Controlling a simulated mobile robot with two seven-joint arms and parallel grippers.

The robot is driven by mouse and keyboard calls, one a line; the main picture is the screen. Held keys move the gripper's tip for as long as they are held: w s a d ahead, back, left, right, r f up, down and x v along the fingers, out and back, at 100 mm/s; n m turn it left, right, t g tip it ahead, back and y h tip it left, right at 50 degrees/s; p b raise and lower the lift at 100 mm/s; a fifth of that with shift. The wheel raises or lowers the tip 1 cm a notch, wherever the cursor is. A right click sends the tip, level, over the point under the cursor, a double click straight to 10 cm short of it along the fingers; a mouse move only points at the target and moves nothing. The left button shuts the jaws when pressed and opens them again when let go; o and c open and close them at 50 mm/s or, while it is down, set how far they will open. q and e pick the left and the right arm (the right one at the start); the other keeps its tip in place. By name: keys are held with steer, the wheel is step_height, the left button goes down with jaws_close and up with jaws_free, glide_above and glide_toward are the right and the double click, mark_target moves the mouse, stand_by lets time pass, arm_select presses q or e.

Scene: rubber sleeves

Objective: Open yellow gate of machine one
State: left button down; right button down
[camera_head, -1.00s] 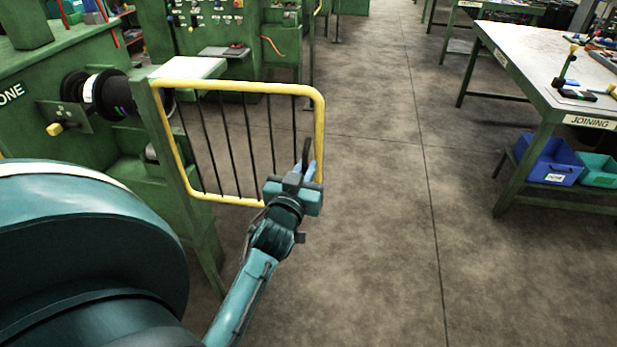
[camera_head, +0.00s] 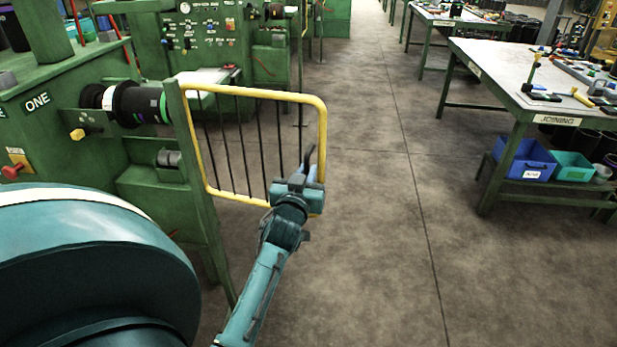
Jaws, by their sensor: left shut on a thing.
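The yellow gate (camera_head: 262,92) is a rounded yellow frame with thin dark vertical bars. It hangs from a green post (camera_head: 190,150) at the front of machine one (camera_head: 60,105), a green machine with "ONE" lettered on its side. The gate stands out over the walkway. My left gripper (camera_head: 307,170) is shut on the gate's right-hand upright, near its lower corner. The gripper body hides part of that corner. My right gripper is not in view.
A black roller (camera_head: 138,104) and a yellow-ended lever (camera_head: 77,134) sit on the machine left of the post. The joining table (camera_head: 490,75), with a blue bin (camera_head: 525,158) and a teal bin (camera_head: 573,167) below, stands right. The concrete floor (camera_head: 370,230) between is clear.

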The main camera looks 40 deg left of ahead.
arm_select(q)
steer(key=shift+s, duration=0.15)
stand_by(0.3)
steer(key=c, duration=1.6)
jaws_free()
steer(key=shift+o, duration=0.2)
